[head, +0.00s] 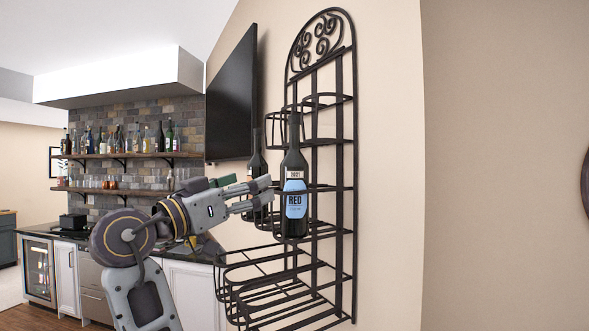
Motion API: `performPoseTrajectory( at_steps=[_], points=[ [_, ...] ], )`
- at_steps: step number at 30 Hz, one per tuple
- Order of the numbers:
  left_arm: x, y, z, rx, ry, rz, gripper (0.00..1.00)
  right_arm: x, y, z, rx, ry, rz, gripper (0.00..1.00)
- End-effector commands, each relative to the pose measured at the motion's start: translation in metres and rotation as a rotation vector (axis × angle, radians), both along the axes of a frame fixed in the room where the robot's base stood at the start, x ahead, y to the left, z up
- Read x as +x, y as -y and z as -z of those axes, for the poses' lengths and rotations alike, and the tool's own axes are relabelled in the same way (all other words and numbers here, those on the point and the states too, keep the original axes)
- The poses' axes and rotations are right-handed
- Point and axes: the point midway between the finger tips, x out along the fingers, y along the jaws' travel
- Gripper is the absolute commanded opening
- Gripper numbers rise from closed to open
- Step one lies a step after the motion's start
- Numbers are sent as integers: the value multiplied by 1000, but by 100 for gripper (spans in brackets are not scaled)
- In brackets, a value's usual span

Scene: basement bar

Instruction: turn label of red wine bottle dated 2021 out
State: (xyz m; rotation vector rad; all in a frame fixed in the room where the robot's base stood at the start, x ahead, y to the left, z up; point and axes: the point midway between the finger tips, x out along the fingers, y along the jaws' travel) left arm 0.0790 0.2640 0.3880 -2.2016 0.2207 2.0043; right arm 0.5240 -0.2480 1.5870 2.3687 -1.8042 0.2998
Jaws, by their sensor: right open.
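The red wine bottle dated 2021 (294,206) stands upright in the black wire wall rack (339,262). Its dark glass carries a white neck band reading 2021 and a light blue label reading RED, both turned towards my head camera. My right gripper (267,191) is open just to the left of this bottle, its fingers pointing right, with nothing seen between them. I cannot tell whether a fingertip touches the bottle. A second dark bottle (257,163) stands behind my gripper, and its lower part is mostly hidden. My left gripper is not in view.
The rack's lower wire shelves (262,283) stick out below the gripper. A wall-mounted TV (231,100) hangs behind the rack. A bar counter, and shelves (125,156) with several bottles, are farther back left.

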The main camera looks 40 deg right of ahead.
Motion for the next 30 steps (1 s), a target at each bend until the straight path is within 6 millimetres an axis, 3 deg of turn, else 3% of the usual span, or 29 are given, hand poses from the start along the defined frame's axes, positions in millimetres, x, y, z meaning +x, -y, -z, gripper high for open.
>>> performPoseTrajectory(
  at_steps=[14,30],
  points=[
    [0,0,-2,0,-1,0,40,2,3,-1,-1,-2,-1,84],
    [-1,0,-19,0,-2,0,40,11,35,-10,-1,-3,-1,84]
  ],
)
